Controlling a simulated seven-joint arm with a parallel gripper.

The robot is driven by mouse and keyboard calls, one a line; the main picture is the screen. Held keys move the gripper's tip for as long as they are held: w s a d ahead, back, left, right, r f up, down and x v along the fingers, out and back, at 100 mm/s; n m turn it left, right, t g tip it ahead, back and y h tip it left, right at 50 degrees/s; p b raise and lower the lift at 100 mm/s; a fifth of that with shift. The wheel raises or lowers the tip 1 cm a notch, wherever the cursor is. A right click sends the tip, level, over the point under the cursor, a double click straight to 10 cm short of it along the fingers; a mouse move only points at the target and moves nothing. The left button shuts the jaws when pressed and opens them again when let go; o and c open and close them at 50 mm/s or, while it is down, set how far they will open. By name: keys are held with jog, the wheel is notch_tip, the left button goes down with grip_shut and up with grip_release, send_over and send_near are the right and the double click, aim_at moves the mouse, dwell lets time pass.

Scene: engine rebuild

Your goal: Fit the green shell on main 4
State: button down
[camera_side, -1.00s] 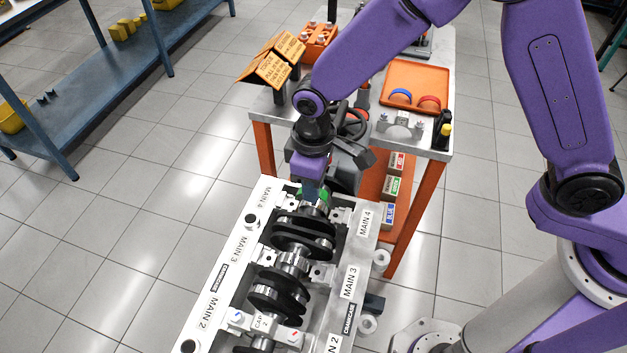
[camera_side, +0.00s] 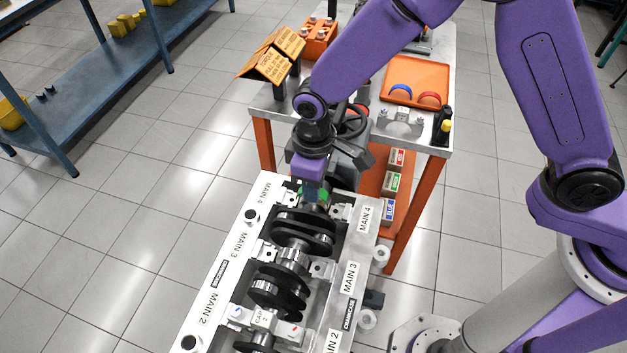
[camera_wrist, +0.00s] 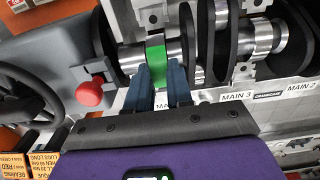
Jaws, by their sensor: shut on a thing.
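The green shell (camera_wrist: 156,58) is between the blue fingertips of my gripper (camera_wrist: 161,88) in the wrist view, lying against the bright crankshaft journal at main 4. My gripper (camera_side: 313,192) is shut on it, pointing down at the far end of the crankcase (camera_side: 222,268). In the side view the green shell (camera_side: 321,196) shows only in part beside the fingers. The crankshaft (camera_side: 300,240) lies in the crankcase. I cannot tell whether the shell is fully seated.
A cart (camera_side: 431,143) behind holds an orange tray (camera_side: 412,72) with a blue and a red shell, and a bearing cap (camera_side: 400,121). Bearing boxes (camera_side: 392,184) stand on its lower shelf. A red knob (camera_wrist: 89,94) is near my gripper.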

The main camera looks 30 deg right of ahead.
jog(key=shift+f, duration=0.5)
dwell(3.2)
jog(key=shift+r, duration=0.25)
dwell(0.5)
jog(key=c, duration=1.2)
grip_release()
jog(key=shift+c, duration=0.2)
jog(key=shift+r, duration=1.5)
jog(key=o, duration=0.5)
jog(key=shift+o, duration=0.2)
